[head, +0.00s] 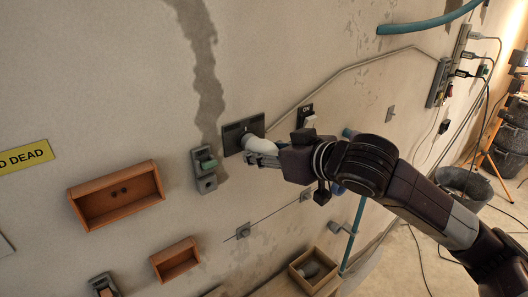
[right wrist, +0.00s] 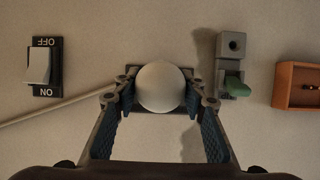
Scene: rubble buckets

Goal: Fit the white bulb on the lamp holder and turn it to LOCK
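The white bulb (head: 258,144) is at the dark lamp holder plate (head: 236,131) on the wall. In the right wrist view the round bulb (right wrist: 161,87) sits between the two fingertips of my right gripper (right wrist: 160,92), which touch it on both sides. In the head view the right gripper (head: 268,155) reaches in from the right and closes around the bulb. The bulb covers most of the lamp holder (right wrist: 132,70) in the wrist view, so the seating and any LOCK mark are hidden. My left gripper is not in view.
A grey box with a green lever (head: 207,165) is on the wall just left of the holder. A white ON/OFF switch (right wrist: 40,66) is on the other side. Orange wall boxes (head: 117,194) hang further left. A wooden bin (head: 316,272) stands below.

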